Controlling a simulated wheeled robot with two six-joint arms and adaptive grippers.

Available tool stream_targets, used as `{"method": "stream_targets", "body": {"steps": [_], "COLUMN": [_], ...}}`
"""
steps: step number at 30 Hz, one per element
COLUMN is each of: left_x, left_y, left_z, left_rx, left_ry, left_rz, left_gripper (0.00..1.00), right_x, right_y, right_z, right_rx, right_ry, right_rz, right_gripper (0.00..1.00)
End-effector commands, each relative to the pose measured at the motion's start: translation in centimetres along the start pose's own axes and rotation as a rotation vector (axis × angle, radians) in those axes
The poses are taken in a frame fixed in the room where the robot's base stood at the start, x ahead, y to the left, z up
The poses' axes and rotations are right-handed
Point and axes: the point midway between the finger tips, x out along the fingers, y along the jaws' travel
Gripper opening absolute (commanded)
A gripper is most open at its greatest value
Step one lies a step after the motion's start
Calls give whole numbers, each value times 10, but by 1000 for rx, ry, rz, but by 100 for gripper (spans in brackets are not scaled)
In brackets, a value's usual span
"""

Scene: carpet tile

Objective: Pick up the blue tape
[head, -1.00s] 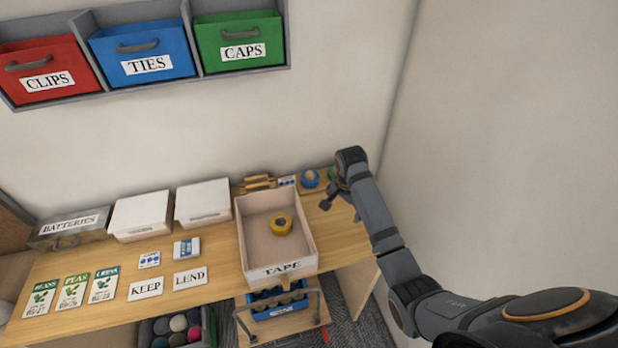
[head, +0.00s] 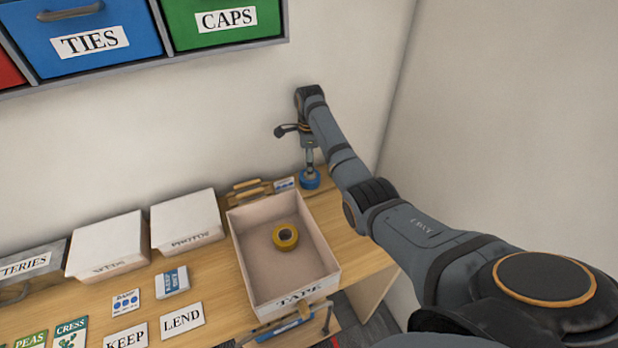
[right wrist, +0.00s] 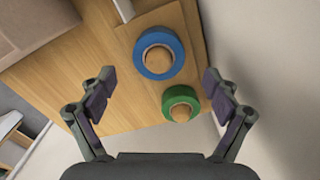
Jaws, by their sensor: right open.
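The blue tape (head: 310,183) is a thick roll at the back right of the wooden table, close to the wall. It also shows in the right wrist view (right wrist: 158,33), lying flat with a brown middle. My right gripper (head: 294,145) is above the blue tape, in front of the wall. In the right wrist view its two fingers (right wrist: 159,80) are spread wide and empty, with the blue roll seen between and beyond them. My left gripper is out of view.
A green tape roll (right wrist: 180,91) lies close beside the blue one, near the table edge. An open box labelled TAPE (head: 324,284) stands just left, holding a yellow tape roll (head: 285,247). The wall rises right behind.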

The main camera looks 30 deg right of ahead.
Motion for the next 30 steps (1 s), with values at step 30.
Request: {"method": "stream_targets", "body": {"steps": [30], "left_x": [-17], "left_y": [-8], "left_z": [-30], "left_rx": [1], "left_ry": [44], "left_rz": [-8], "left_gripper": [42], "right_x": [59], "right_y": [3], "right_z": [-3], "right_rx": [-1], "right_ry": [1], "right_rz": [-1], "right_gripper": [58]}}
